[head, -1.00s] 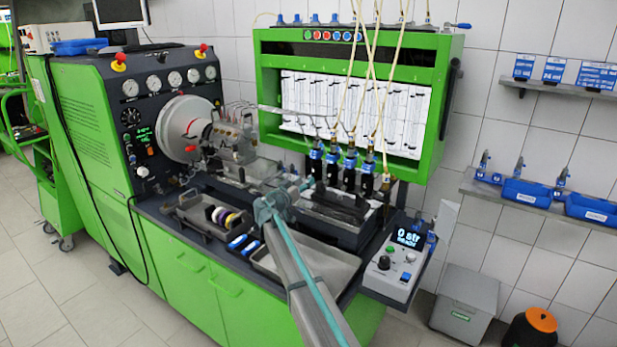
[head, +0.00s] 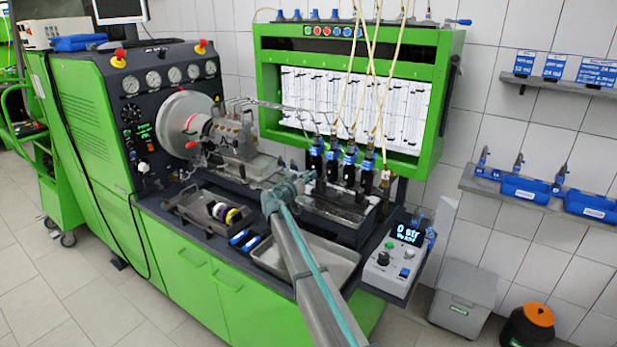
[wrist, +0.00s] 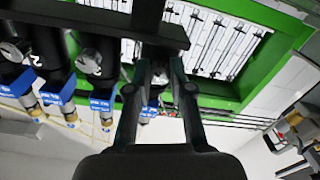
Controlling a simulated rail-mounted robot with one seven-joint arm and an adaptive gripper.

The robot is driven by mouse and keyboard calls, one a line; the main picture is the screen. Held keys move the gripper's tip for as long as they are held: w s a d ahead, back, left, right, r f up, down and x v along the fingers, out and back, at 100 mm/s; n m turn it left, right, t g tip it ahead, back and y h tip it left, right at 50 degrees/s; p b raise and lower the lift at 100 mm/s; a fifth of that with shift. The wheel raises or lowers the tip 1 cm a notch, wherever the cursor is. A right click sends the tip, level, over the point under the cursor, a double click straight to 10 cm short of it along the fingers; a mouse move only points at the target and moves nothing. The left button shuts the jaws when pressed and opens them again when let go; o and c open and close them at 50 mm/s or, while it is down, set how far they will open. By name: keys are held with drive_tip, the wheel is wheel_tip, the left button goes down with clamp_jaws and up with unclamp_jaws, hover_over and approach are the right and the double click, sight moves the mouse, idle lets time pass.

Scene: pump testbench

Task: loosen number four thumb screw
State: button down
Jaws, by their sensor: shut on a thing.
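A row of dark injector holders with blue collars (head: 350,158) stands in front of the green panel, and it also shows upside down in the wrist view (wrist: 50,98). Round grey thumb screws (wrist: 88,62) sit on the holders. My gripper (wrist: 160,70) is shut at the holder at the right end of the row in the wrist view. The thumb screw there is mostly hidden between the fingers, and I cannot read its number. In the head view my gripper (head: 302,179) is beside the leftmost holder.
A dark bar (wrist: 90,22) crosses the wrist view close to the fingers. Thin hoses (head: 378,70) run up from the holders. The pump (head: 232,135) is to the left. A metal tray (head: 330,262) lies below my arm, and a control box (head: 393,262) stands at right.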

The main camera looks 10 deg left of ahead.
drive_tip(key=shift+f+n+b, duration=0.15)
drive_tip(key=shift+n+b, duration=0.15)
drive_tip(key=shift+b, duration=0.3)
drive_tip(key=n+b, duration=0.1)
drive_tip(key=b, duration=0.1)
drive_tip(key=shift+f+n+b, duration=0.15)
drive_tip(key=shift+n+b, duration=0.15)
drive_tip(key=shift+b, duration=0.1)
drive_tip(key=n+b, duration=0.2)
drive_tip(key=b, duration=0.1)
drive_tip(key=shift+n, duration=0.3)
drive_tip(key=n+b, duration=0.2)
drive_tip(key=shift+n, duration=0.3)
drive_tip(key=n, duration=0.1)
drive_tip(key=n+b, duration=0.1)
drive_tip(key=n, duration=0.1)
drive_tip(key=shift+r+n, duration=0.2)
drive_tip(key=shift+n, duration=0.1)
drive_tip(key=n, duration=0.6)
drive_tip(key=shift+r, duration=0.15)
drive_tip(key=n+p, duration=0.2)
drive_tip(key=n, duration=0.4)
drive_tip(key=shift+n+p, duration=0.3)
